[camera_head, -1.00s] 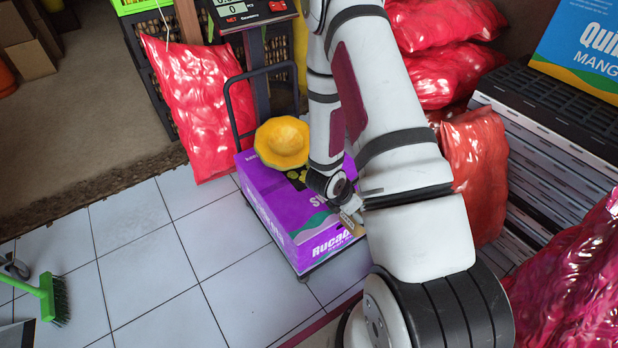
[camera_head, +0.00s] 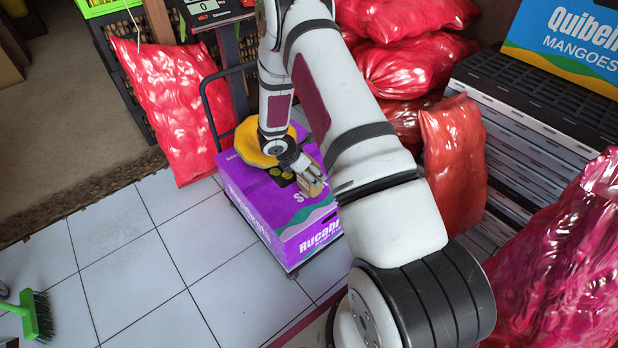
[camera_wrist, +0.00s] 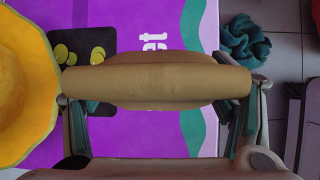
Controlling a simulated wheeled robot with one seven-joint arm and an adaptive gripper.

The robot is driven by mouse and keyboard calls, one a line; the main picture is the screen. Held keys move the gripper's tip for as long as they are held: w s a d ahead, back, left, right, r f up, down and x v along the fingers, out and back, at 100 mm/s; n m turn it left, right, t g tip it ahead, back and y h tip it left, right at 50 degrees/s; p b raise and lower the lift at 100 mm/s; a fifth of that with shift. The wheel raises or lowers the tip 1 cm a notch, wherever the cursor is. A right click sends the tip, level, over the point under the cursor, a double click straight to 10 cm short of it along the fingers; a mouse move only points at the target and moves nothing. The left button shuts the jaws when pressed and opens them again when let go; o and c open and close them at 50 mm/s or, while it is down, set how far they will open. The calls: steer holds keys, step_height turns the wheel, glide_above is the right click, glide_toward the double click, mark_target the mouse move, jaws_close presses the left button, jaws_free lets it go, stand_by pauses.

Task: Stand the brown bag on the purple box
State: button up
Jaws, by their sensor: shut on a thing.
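The purple box (camera_head: 248,200) stands on a low platform in the head view; its purple top (camera_wrist: 130,38) fills much of the wrist view. My gripper (camera_head: 306,176) is over the box's top. It is shut on the brown bag (camera_wrist: 165,82), with one finger at each end of it in the wrist view. The brown bag also shows small below my gripper in the head view (camera_head: 313,186). I cannot tell whether its base touches the box. My arm hides the box's right rear part.
A yellow scalloped bowl (camera_wrist: 28,85) sits on the box close left of the bag, partly behind my arm in the head view (camera_head: 246,138). A dark patch with yellow discs (camera_wrist: 88,52) lies between them. Red sacks (camera_head: 456,160) stand to the right.

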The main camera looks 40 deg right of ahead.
steer(key=shift+f+b, duration=0.75)
steer(key=shift+f, duration=0.95)
steer(key=o, duration=2)
steer(key=shift+f, duration=0.1)
